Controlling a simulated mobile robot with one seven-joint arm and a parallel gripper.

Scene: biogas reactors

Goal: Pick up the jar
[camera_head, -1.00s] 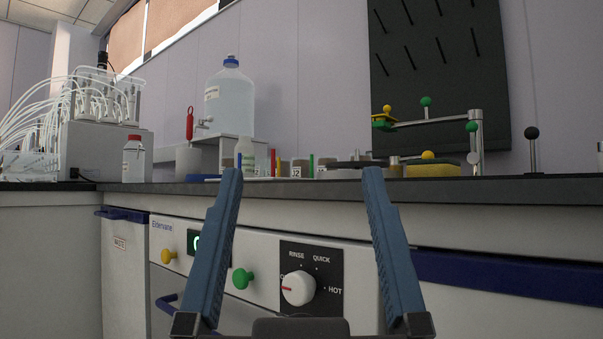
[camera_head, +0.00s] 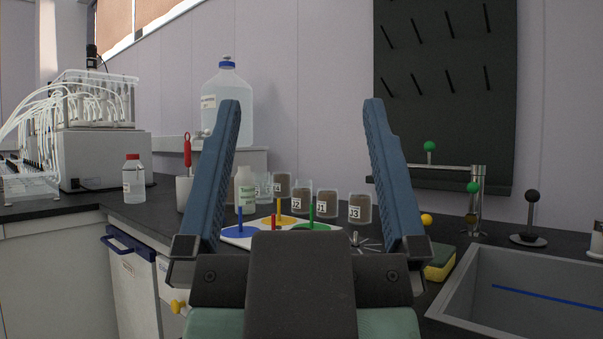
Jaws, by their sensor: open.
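Several glass jars with brown contents stand in a group on the dark counter, beyond my open gripper. The jar labelled J2 (camera_head: 301,203) is at the left of the labelled ones. The jar labelled J1 (camera_head: 327,205) is in the middle, and the jar labelled J3 (camera_head: 360,209) is at the right. An unlabelled-looking brown jar (camera_head: 282,184) stands behind J2, with a clearer jar (camera_head: 263,187) beside it. My gripper (camera_head: 302,103) is open and empty, its two blue fingers wide apart in the foreground. It touches no jar. Which jar the task means cannot be told.
A white board with coloured discs and pegs (camera_head: 237,242) lies before the jars. A grey sink (camera_head: 480,273), tap (camera_head: 478,205) and yellow sponge (camera_head: 440,262) are at right. A large water bottle (camera_head: 228,105) stands behind.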

